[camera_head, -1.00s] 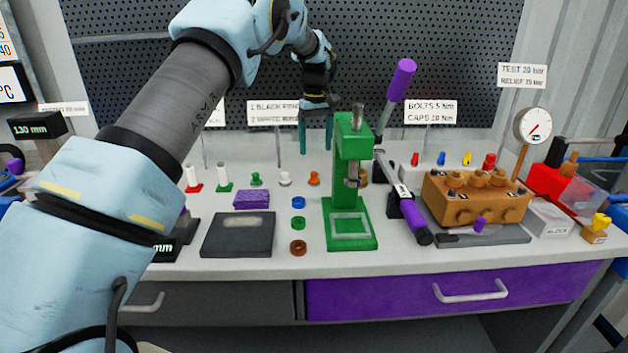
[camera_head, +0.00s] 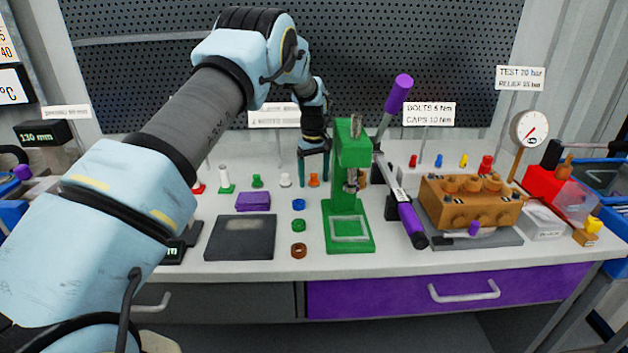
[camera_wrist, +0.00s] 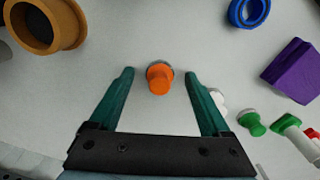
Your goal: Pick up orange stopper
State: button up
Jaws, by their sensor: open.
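The orange stopper (camera_wrist: 159,79) stands upright on the bench top in the wrist view, between the two teal fingertips and apart from both. It also shows in the head view (camera_head: 314,180), in the back row of small parts. My gripper (camera_wrist: 158,78) is open and empty, with a finger on each side of the stopper. In the head view my gripper (camera_head: 314,183) points down at the stopper, left of the green press. How far the fingertips are above the bench is hard to tell.
A white stopper (camera_head: 285,180) and a green stopper (camera_head: 257,181) stand left of the orange one. The green press (camera_head: 350,190) rises close on the right. A brown ring (camera_wrist: 45,22), a blue ring (camera_wrist: 248,11) and a purple block (camera_wrist: 292,71) lie around the gripper.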

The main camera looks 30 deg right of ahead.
aim_at(314, 174)
grip_shut()
dwell(0.5)
jog(key=shift+r, duration=0.15)
notch_tip(314, 174, up, 10)
jog(key=b, duration=0.3)
